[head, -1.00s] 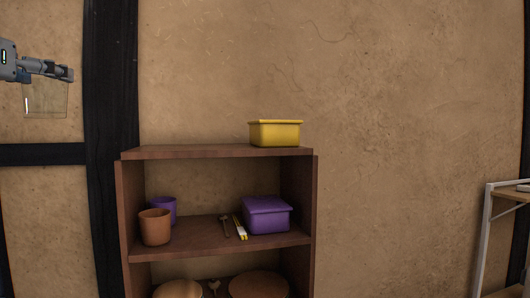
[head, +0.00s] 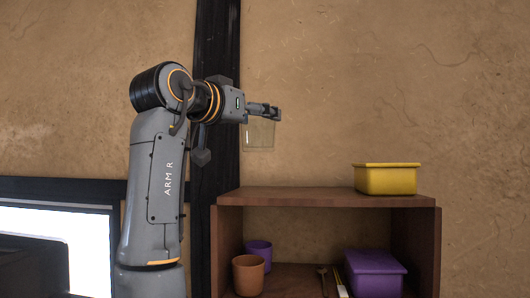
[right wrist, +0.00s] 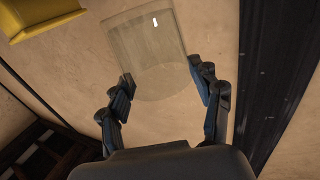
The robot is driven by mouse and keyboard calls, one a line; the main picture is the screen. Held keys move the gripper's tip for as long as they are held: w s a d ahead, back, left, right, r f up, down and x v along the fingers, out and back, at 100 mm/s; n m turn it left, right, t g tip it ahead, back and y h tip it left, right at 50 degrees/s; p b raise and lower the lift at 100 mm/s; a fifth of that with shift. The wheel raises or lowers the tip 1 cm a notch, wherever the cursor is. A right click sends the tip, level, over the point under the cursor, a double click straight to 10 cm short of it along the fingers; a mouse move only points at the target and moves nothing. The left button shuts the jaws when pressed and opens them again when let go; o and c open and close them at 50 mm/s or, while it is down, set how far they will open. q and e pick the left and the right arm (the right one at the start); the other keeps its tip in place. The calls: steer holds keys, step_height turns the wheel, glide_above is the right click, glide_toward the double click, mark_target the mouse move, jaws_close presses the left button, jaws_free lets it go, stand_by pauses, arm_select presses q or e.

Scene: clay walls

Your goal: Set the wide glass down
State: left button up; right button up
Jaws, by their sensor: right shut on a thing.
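The wide glass (head: 259,136) is clear and hangs upright below the fingers of my right gripper (head: 266,110) in the head view. It is above the left part of the brown shelf's top board (head: 290,195), with a gap between. In the right wrist view the glass (right wrist: 148,50) sits between the two fingers of the right gripper (right wrist: 163,88), which are shut on it. My left gripper is not in view.
A yellow box (head: 385,180) stands on the right end of the top board; the rest of the board is clear. Below, the shelf holds an orange cup (head: 248,275), a purple cup (head: 260,251), a purple box (head: 373,272) and utensils. A dark beam (head: 226,130) runs up the wall.

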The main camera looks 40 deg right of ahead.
mark_target(261, 143)
steer(key=d+f, duration=0.1)
steer(key=w+d+f, duration=0.1)
steer(key=d+f+p, duration=0.1)
steer(key=f, duration=0.1)
steer(key=shift+w, duration=0.35)
steer(key=shift+w+d+f, duration=0.1)
steer(key=shift+f, duration=0.1)
steer(key=shift+w+d+f, duration=0.1)
steer(key=shift+f, duration=0.2)
step_height(261, 143, down, 3)
steer(key=shift+d+r+p, duration=0.1)
steer(key=shift+r+p, duration=0.05)
steer(key=shift+p, duration=1)
steer(key=shift+f, duration=0.25)
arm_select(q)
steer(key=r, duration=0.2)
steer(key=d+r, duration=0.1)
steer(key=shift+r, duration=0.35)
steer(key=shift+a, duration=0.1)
arm_select(e)
steer(key=shift+f, duration=0.2)
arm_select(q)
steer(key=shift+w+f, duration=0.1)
arm_select(e)
steer(key=o, duration=1.3)
steer(key=shift+c, duration=0.2)
